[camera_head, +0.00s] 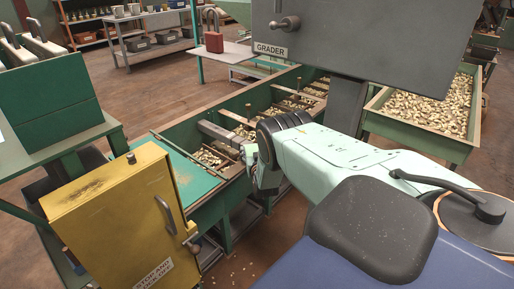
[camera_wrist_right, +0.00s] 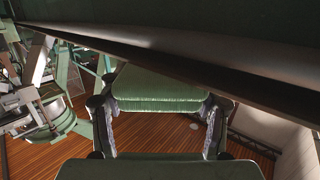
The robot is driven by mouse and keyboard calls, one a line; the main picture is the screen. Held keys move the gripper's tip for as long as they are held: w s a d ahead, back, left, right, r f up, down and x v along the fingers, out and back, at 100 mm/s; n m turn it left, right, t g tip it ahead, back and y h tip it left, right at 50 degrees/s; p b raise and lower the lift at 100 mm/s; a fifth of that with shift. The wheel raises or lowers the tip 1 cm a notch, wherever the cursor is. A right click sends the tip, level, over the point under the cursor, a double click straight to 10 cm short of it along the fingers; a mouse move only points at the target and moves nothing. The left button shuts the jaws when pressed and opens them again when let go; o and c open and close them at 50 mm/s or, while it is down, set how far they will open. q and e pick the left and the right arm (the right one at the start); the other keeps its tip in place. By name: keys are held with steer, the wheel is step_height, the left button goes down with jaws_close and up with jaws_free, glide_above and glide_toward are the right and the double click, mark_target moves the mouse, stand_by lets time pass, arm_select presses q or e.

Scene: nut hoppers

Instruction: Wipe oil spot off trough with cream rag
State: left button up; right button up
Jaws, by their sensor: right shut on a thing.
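The long green trough (camera_head: 172,133) runs from the lower middle to the back, with nuts in its divided bays. My right gripper (camera_head: 262,182) points down at the trough's right side, to the right of this teal end. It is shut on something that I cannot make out. I cannot pick out a cream rag. My left gripper is out of view.
A yellow cabinet (camera_head: 130,225) stands at the front left, and a green bench (camera_head: 55,105) behind it. The grey grader housing (camera_head: 370,45) hangs over the trough's right side. A bin of nuts (camera_head: 425,105) stands at the right. Open floor lies left of the trough.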

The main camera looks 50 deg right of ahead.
mark_target(248, 154)
steer(key=shift+s+a+p, duration=0.2)
steer(key=shift+a+p, duration=0.3)
steer(key=shift+a, duration=1.15)
steer(key=shift+s+a+p, duration=0.15)
steer(key=shift+a+p, duration=0.2)
steer(key=shift+a, duration=1.35)
steer(key=shift+r+p, duration=2.45)
steer(key=shift+r, duration=0.6)
steer(key=shift+d, duration=0.1)
step_height(248, 154, up, 3)
steer(key=shift+f+p, duration=0.1)
steer(key=shift+p, duration=1.05)
